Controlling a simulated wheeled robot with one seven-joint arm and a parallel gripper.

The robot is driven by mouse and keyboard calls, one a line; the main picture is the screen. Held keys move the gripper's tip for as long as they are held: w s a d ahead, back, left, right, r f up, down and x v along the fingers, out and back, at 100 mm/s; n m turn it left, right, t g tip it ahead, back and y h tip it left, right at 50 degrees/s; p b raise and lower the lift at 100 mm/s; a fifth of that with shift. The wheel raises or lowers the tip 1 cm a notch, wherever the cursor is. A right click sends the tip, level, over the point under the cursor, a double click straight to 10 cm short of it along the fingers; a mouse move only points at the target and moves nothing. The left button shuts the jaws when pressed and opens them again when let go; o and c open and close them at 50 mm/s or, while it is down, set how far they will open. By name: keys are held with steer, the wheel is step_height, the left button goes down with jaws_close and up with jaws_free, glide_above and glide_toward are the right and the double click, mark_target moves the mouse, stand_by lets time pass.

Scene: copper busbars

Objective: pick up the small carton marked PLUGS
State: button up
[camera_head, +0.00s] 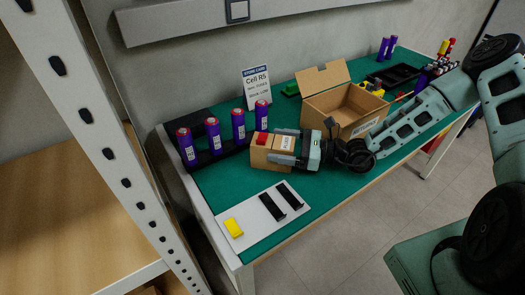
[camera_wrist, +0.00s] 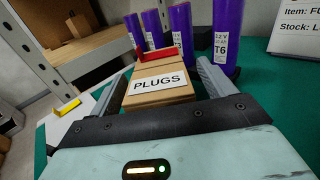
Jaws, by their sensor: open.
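The small brown carton marked PLUGS (camera_head: 259,157) lies on the green table mat, in front of the row of purple cells. In the wrist view the carton (camera_wrist: 160,97) shows its white label facing me. My gripper (camera_head: 276,146) is open, with one finger on each side of the carton. I cannot tell whether either touches. A red piece (camera_wrist: 170,56) sits at the carton's far end.
Several purple cells (camera_head: 214,136) stand in a black holder just beyond the carton. An open cardboard box (camera_head: 345,108) is to the right. A white plate (camera_head: 262,222) with a yellow block (camera_head: 233,228) and black bars lies nearer the front edge.

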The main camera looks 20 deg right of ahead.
steer(key=shift+w+a, duration=0.1)
steer(key=shift+a, duration=0.2)
steer(key=c, duration=1.2)
steer(key=shift+r, duration=0.1)
